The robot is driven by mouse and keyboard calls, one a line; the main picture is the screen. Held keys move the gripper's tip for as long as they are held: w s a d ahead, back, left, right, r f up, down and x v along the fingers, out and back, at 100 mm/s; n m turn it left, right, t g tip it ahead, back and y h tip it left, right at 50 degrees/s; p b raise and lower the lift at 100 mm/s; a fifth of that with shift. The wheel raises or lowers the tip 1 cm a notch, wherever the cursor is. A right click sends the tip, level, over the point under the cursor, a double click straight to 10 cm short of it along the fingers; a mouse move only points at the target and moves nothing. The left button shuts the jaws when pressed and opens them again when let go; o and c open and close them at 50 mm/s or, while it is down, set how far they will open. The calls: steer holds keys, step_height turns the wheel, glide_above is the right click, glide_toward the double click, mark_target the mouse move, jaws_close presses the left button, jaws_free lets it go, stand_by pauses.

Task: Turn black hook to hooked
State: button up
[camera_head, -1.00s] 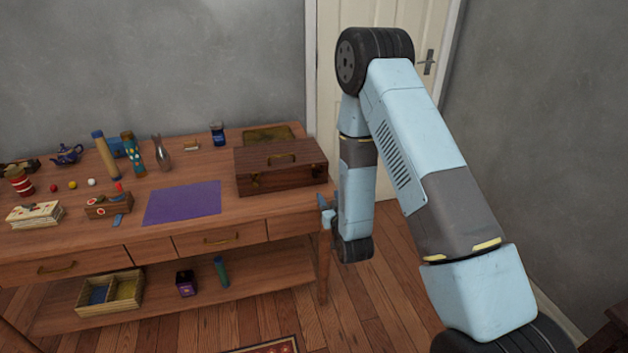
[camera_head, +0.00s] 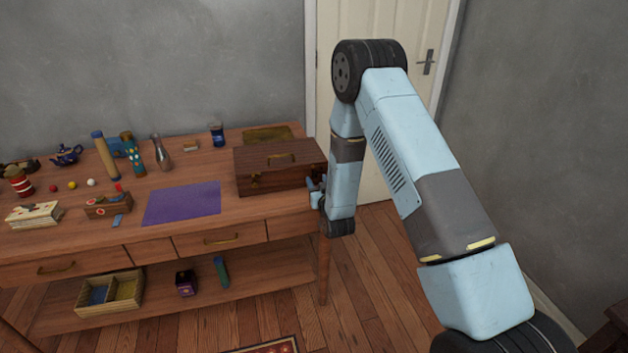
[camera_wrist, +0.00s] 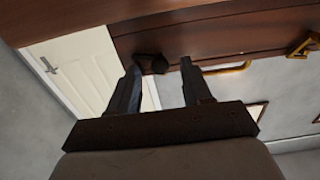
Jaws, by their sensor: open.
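The black hook (camera_wrist: 152,64) shows in the wrist view as a small dark piece on the side of the brown wooden box (camera_wrist: 215,28). It appears between my gripper's two fingertips (camera_wrist: 158,66), nearer the left one; I cannot tell whether they touch it. In the head view the box (camera_head: 275,178) stands shut at the right end of the table, and my gripper (camera_head: 317,187) is beside its right end. My gripper is open. The black hook cannot be made out in the head view.
The wooden table (camera_head: 245,216) carries a purple mat (camera_head: 182,204) left of the box, and bottles and small items farther left. A gold metal piece (camera_wrist: 304,44) is on the box at the wrist view's right. A white door (camera_head: 385,95) is behind my arm.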

steer(key=shift+x, duration=1.15)
steer(key=shift+c, duration=0.2)
